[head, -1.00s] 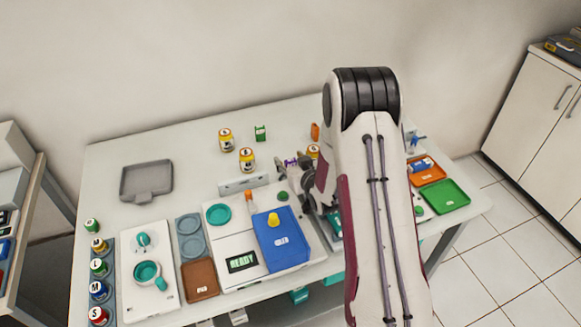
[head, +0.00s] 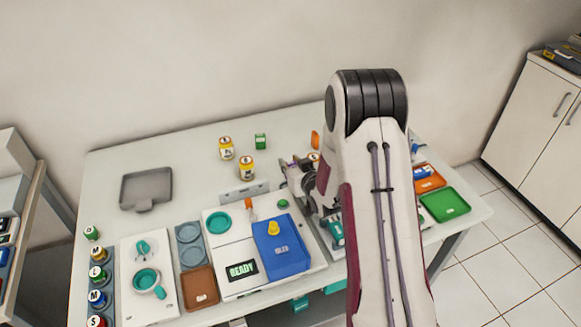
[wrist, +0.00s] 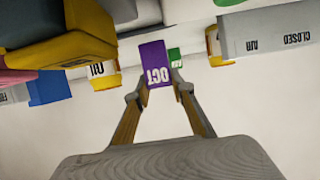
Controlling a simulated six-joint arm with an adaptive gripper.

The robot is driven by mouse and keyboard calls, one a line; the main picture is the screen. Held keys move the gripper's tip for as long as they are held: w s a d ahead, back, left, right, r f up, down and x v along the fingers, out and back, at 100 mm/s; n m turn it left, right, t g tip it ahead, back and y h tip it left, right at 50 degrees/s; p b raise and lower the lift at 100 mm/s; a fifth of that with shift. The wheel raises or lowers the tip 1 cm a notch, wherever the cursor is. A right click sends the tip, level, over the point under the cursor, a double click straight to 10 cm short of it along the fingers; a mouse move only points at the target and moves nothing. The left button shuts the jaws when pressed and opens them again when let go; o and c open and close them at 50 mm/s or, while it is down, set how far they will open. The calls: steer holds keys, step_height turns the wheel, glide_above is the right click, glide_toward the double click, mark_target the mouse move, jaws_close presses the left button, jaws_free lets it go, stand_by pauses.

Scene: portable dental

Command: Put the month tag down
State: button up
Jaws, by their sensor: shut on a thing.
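The month tag (wrist: 152,60) is a purple block marked OCT, upside down in the wrist view. My gripper (wrist: 160,88) is shut on it, with a fingertip on each side of the tag. In the head view my arm covers much of the area around my gripper, and the tag is too small there to make out clearly. I cannot tell whether the tag touches a surface.
Yellow-and-white jars (head: 247,167) and a green block (head: 260,141) stand at the back of the table. A blue tray (head: 283,262) and a white READY device (head: 232,250) lie in front. A grey tray (head: 133,192) is at left. Bare table lies between.

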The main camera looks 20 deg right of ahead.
mark_target(290, 162)
steer(key=shift+r, duration=3.9)
steer(key=w+a+n+y, duration=0.1)
steer(key=w+a, duration=0.4)
steer(key=a, duration=0.5)
steer(key=w+a+n+y, duration=0.1)
steer(key=w+a, duration=0.4)
steer(key=a, duration=0.6)
steer(key=a+n+g+y, duration=0.1)
steer(key=a+n+y, duration=0.1)
steer(key=a, duration=2.3)
steer(key=shift+w+r+y, duration=0.25)
steer(key=shift+r+y, duration=0.1)
steer(key=shift+y, duration=0.15)
step_height(290, 162, down, 6)
steer(key=shift+f, duration=0.15)
